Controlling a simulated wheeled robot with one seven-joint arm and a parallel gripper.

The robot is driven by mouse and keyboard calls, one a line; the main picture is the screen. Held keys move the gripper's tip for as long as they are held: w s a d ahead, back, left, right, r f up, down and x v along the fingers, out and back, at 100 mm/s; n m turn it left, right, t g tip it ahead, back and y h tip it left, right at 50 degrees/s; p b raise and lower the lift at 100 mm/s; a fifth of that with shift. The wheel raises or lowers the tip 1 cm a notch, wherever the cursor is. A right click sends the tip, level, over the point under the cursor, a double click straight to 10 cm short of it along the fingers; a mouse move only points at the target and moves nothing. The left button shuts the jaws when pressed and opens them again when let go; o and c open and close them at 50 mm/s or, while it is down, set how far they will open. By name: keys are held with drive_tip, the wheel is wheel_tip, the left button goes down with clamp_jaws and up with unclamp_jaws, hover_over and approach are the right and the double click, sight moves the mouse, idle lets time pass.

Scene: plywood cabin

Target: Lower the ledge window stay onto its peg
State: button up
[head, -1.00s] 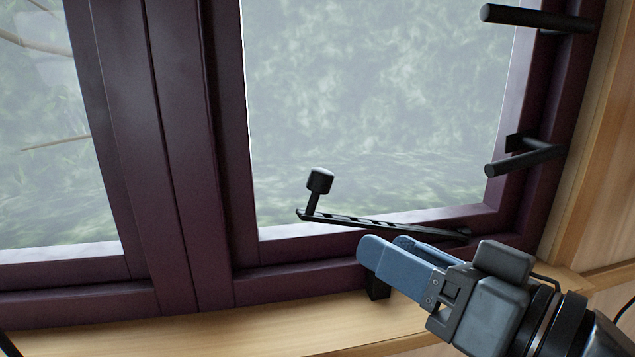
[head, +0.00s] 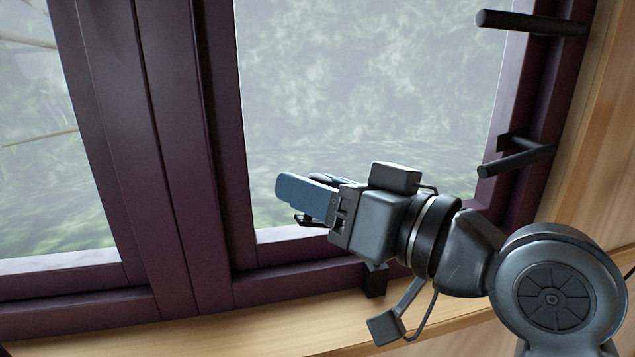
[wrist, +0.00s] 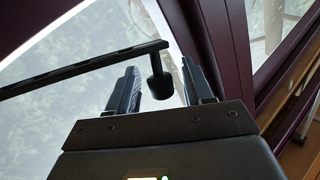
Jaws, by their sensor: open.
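The black window stay shows in the wrist view as a slotted bar (wrist: 85,67) with a round knob (wrist: 158,84) at its end. My gripper (wrist: 160,68) is open, its two fingers on either side of the knob, with a visible gap at each side. In the head view my gripper (head: 303,184) is at the lower part of the right window pane. It hides the knob and most of the stay; only a bit of the stay's end (head: 309,221) shows beneath the fingers. A small black block, seemingly the peg (head: 376,281), stands at the sill below my wrist.
The dark purple window frame (head: 178,150) surrounds the panes. Two black bar handles, an upper one (head: 530,22) and a lower one (head: 515,162), jut from its right side. The wooden sill (head: 240,332) is mostly clear.

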drive_tip(key=shift+w, duration=0.1)
clamp_jaws()
idle(0.5)
